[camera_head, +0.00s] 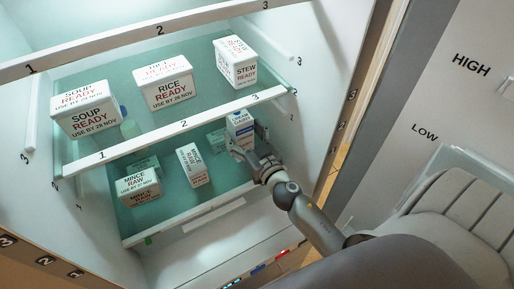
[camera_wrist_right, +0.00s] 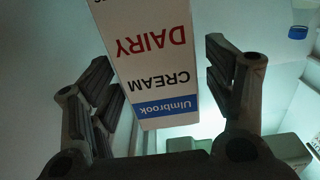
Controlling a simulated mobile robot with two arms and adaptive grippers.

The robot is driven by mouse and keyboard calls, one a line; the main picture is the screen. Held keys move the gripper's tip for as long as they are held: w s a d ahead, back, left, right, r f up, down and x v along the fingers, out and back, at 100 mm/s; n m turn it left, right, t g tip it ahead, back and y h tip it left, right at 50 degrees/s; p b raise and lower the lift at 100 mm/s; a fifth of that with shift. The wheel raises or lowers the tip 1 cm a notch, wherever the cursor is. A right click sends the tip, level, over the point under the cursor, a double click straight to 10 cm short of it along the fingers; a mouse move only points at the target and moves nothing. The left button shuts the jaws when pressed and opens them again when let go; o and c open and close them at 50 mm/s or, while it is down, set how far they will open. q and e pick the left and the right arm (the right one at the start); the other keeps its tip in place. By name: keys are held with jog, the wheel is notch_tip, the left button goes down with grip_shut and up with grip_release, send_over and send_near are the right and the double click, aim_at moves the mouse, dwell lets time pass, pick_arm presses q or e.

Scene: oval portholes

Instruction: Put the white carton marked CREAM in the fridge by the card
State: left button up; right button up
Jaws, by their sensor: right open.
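The white carton marked CREAM (camera_head: 240,126) stands upright on the lower fridge shelf (camera_head: 225,181), toward its right end. In the right wrist view the carton (camera_wrist_right: 160,62) shows upside down, with DAIRY, CREAM and a blue Ulmbrook band. My right gripper (camera_head: 254,153) is open at the carton, its fingers on either side of it. Whether a finger touches the carton, I cannot tell. The gripper hides the carton's lower part in the head view. My left gripper is not in view. The card is not seen in these frames.
The upper shelf holds READY boxes: soup (camera_head: 88,110), rice (camera_head: 164,84) and stew (camera_head: 236,61). Its front rail (camera_head: 130,147) runs above my gripper. A blue-capped bottle (camera_wrist_right: 298,31) shows in the wrist view.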

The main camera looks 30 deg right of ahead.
jog(key=s+b, duration=0.2)
jog(key=s, duration=0.7)
jog(key=shift+s+a+b, duration=0.25)
jog(key=shift+b, duration=0.15)
